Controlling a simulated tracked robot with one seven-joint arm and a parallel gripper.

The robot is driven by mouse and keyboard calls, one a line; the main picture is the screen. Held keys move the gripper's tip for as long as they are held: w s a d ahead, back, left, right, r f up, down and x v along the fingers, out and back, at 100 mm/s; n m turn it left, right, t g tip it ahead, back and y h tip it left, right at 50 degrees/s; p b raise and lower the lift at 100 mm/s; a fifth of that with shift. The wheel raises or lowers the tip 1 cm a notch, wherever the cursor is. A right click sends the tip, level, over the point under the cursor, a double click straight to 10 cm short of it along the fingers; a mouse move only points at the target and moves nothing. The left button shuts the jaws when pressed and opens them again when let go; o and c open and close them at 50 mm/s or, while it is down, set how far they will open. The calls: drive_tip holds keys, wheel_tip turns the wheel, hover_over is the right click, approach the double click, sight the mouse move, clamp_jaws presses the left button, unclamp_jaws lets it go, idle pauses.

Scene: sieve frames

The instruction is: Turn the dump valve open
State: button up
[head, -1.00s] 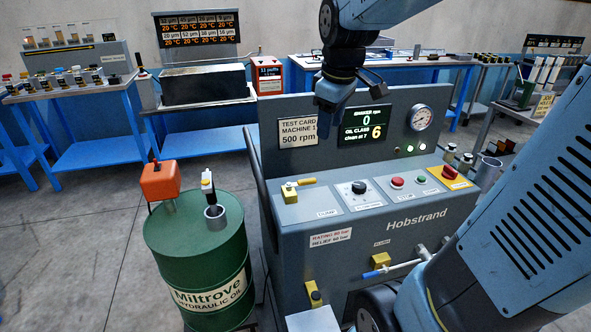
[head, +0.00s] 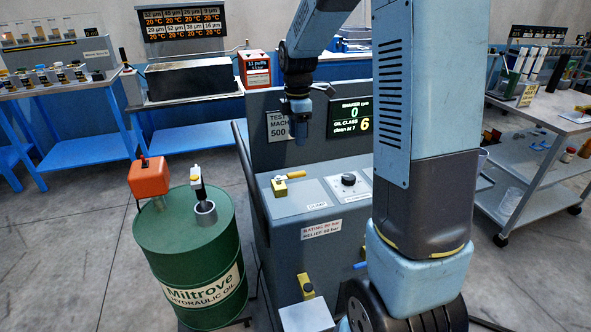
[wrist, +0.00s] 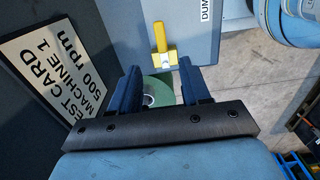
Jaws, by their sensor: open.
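The dump valve (head: 287,183) is a yellow block with a yellow lever on the left of the machine's sloped panel, beside the DUMP label (head: 317,206). In the head view its lever points right. In the wrist view the yellow lever (wrist: 160,38) shows just beyond the fingertips, pointing up the picture. My gripper (head: 300,137) hangs above the valve, in front of the test card. In the wrist view my gripper (wrist: 160,82) is open, with its two dark blue fingers apart and nothing between them. No contact with the lever shows.
The test card (wrist: 45,65) on the machine's upright back panel is close on the wrist view's left. A black-white knob (head: 349,183) sits right of the valve. A green oil drum (head: 185,250) stands left of the machine. My arm hides the panel's right part.

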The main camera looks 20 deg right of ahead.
sight(297, 173)
wheel_tip(297, 173, down, 12)
drive_tip(key=shift+f, duration=0.2)
idle(0.4)
clamp_jaws()
idle(0.3)
